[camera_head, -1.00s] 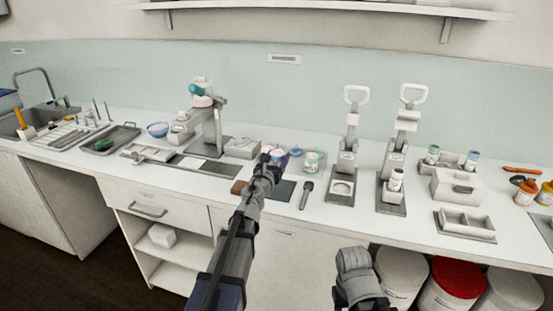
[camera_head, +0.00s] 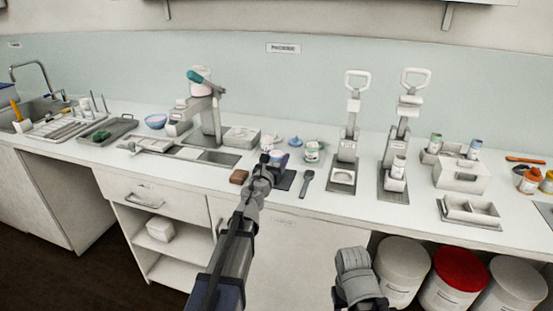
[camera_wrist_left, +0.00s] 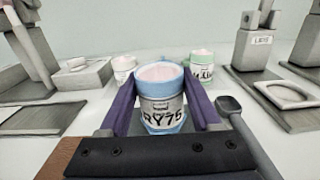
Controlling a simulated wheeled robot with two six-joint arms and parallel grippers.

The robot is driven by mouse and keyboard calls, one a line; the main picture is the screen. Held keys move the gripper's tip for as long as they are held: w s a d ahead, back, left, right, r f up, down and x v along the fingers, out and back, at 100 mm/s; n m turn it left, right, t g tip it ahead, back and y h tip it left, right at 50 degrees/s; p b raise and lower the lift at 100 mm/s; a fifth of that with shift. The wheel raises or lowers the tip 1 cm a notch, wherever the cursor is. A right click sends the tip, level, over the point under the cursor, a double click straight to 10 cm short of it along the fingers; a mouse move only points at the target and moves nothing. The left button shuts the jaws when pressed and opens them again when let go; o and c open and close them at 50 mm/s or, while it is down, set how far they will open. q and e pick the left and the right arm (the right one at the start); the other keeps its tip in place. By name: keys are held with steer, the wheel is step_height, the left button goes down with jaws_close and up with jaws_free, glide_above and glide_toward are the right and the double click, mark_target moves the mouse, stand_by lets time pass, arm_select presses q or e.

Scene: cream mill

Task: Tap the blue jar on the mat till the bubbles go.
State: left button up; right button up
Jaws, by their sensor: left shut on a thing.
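The blue jar (camera_wrist_left: 160,97) stands upright in the left wrist view, with a blue rim, a label reading like "RY75" and pale pink cream inside. Bubbles are too small to tell. My left gripper (camera_head: 267,159) is shut on it, with one purple finger on each side. In the head view the jar (camera_head: 280,156) is partly hidden behind the gripper. The dark mat (camera_head: 286,182) lies on the counter under the gripper, partly covered by it. I cannot tell whether the jar touches the mat.
A green-rimmed jar (camera_head: 313,152), a blue lid (camera_head: 295,141) and another pale jar (camera_wrist_left: 123,68) stand behind. A dark spatula (camera_head: 306,182) lies right of the mat, a brown block (camera_head: 239,177) left. Two presses (camera_head: 345,150) stand farther right.

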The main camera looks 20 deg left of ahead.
stand_by(0.4)
arm_select(q)
step_height(320, 180, down, 3)
steer(key=b, duration=0.2)
steer(key=shift+b, duration=0.4)
jaws_close()
steer(key=shift+r+p, duration=1.6)
steer(key=shift+r, duration=0.05)
steer(key=shift+f, duration=0.1)
steer(key=shift+f, duration=0.1)
steer(key=shift+f, duration=0.1)
